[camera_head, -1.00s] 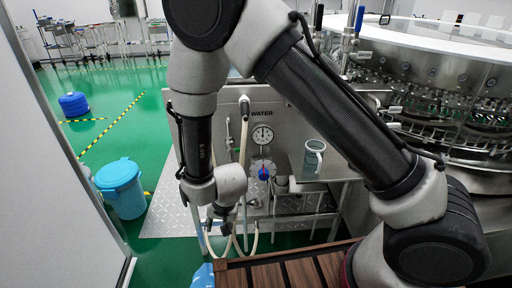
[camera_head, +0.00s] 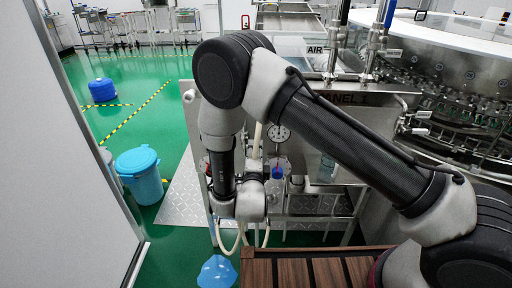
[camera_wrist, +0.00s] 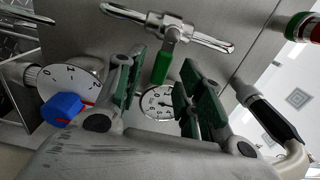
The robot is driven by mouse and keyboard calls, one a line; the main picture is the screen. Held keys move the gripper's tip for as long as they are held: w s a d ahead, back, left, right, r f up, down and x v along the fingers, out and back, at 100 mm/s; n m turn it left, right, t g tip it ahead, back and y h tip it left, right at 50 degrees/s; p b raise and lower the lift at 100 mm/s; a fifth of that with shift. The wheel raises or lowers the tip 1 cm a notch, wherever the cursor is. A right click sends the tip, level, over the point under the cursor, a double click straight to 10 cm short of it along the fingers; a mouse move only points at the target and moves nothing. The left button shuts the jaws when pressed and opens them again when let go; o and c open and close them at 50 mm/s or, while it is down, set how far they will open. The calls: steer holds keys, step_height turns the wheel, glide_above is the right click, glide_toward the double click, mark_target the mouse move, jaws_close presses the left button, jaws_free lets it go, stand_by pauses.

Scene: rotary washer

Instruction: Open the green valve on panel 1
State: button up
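A small green valve handle (camera_wrist: 162,66) hangs from a chrome T-shaped fitting (camera_wrist: 172,28) in the wrist view. My gripper (camera_wrist: 165,76) is open, with its green-padded fingers on either side of the handle in the picture. The handle seems to lie between or just beyond the fingertips; I cannot tell whether they touch it. In the head view my arm hides the green valve, and the gripper cannot be made out clearly. Panel 1 (camera_head: 345,99) is a steel panel partly covered by my arm.
A white dial with a blue knob (camera_wrist: 63,108) is close to the left finger. A round gauge (camera_wrist: 159,102) shows between the fingers. A black-sleeved hose (camera_wrist: 273,118) is on the right. A blue bin (camera_head: 140,175) stands left of the panel on open green floor.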

steer(key=shift+w, duration=1.45)
jaws_close()
